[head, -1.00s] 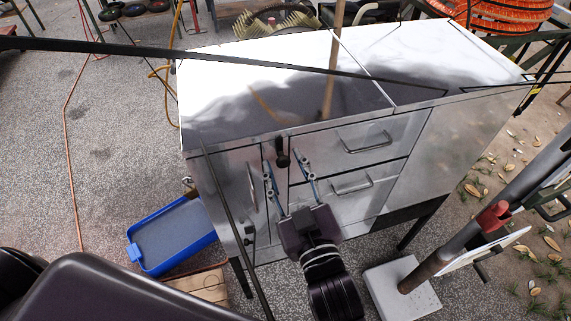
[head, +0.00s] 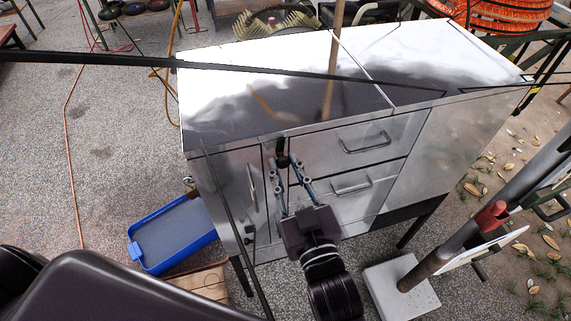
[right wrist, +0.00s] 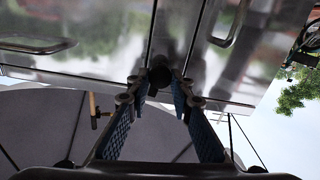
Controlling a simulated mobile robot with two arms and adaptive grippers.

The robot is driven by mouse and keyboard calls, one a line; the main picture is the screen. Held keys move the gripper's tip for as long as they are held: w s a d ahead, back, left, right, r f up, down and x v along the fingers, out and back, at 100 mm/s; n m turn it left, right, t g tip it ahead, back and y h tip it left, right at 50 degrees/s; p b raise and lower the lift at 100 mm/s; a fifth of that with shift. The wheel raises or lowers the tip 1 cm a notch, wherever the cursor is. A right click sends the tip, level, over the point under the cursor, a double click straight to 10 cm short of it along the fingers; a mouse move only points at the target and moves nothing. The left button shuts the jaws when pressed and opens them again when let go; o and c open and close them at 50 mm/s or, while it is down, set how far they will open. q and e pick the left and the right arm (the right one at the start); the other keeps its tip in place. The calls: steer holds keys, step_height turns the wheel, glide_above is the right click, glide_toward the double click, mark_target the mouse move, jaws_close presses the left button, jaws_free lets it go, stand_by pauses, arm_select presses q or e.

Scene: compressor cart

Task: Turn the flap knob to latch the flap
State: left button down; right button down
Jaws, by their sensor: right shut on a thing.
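The dark flap knob (head: 283,158) is at the top edge of the cabinet's front face in the head view, above a narrow gap between the left door and the drawers. It also shows in the right wrist view (right wrist: 159,76). My right gripper (head: 284,162) reaches up to it from below, with its two blue-padded fingers closed in on either side. In the right wrist view the fingertips (right wrist: 160,86) meet at the knob and partly hide it. The knob's exact angle is hard to tell. My left gripper is not in view.
The shiny metal cabinet (head: 270,95) has two drawer handles (head: 365,142) right of the knob and an upright door handle (head: 251,187) left of it. A blue tray (head: 150,268) lies on the ground at left. A pole on a white base (head: 400,287) stands at right.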

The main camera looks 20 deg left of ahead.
steer(key=m+p, duration=0.2)
steer(key=m, duration=0.1)
steer(key=shift+r+m, duration=0.15)
steer(key=shift+m, duration=0.15)
steer(key=m+p, duration=0.3)
steer(key=m, duration=0.2)
steer(key=shift+w+d, duration=0.1)
steer(key=m+p, duration=0.1)
steer(key=m, duration=0.3)
steer(key=shift+f+m+p, duration=0.15)
steer(key=shift+m+p, duration=0.15)
steer(key=shift+m, duration=0.65)
steer(key=shift+f+m+p, duration=0.1)
steer(key=shift+m+p, duration=0.2)
steer(key=shift+m, duration=0.65)
steer(key=c, duration=1.7)
jaws_free()
steer(key=v, duration=1.2)
